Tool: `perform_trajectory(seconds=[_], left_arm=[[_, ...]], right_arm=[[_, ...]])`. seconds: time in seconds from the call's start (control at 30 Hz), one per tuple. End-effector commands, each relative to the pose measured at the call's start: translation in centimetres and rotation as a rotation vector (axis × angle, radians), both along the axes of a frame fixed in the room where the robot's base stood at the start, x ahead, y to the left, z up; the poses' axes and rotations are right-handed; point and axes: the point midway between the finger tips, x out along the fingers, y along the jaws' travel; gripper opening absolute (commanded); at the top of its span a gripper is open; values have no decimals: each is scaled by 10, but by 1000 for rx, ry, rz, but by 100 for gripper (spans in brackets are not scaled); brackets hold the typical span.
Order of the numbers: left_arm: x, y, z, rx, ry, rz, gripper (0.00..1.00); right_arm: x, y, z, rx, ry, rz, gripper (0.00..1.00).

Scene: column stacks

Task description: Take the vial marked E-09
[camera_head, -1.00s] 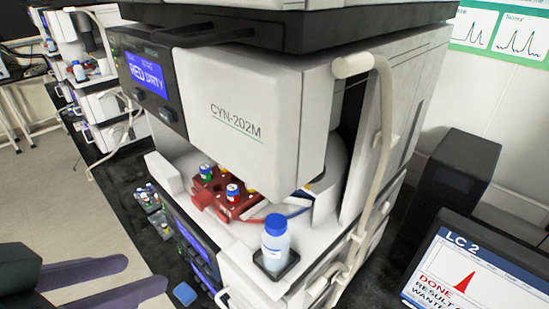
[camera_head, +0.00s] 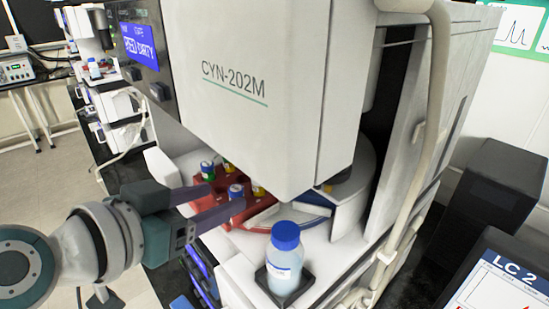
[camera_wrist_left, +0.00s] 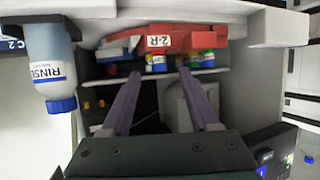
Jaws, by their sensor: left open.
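The red rack (camera_head: 238,218) sits inside the CYN-202M instrument and holds several small vials with coloured caps. No vial marking is readable, so I cannot tell which is E-09. My left gripper (camera_head: 226,197) is open and empty, its fingers reaching to the rack's front. In the left wrist view, which looks upside down, the rack (camera_wrist_left: 185,38) reads "2-R". A vial (camera_wrist_left: 157,62) appears between and beyond the fingertips (camera_wrist_left: 160,74). My right gripper is out of view.
A blue-capped bottle (camera_head: 286,262) stands in a dark holder right of the rack; the wrist view shows its RINSE label (camera_wrist_left: 47,68). The instrument's white housing (camera_head: 265,110) overhangs the rack. A pale hose (camera_head: 425,130) runs down the right side.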

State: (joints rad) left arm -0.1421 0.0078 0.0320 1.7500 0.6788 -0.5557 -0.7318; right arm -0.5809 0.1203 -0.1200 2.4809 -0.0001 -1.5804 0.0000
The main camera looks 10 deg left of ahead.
Motion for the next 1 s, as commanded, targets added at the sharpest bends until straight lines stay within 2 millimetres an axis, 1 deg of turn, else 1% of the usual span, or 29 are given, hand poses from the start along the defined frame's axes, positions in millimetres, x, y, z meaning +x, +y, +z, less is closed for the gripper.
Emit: perform_trajectory(seconds=[0.07, 0.2, 0.33, 0.53, 1.0], left_arm=[[9, -5, -4, -2, 1, 0, 62], [22, -9, -11, -1, -1, 0, 62], [26, -10, -13, 1, 0, 0, 62], [26, -10, -13, 1, 0, 0, 60], [25, -10, -13, 1, 1, 0, 8]], right_arm=[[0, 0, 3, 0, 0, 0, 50], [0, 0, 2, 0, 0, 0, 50], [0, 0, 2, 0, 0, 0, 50], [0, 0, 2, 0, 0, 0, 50], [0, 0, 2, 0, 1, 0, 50]])
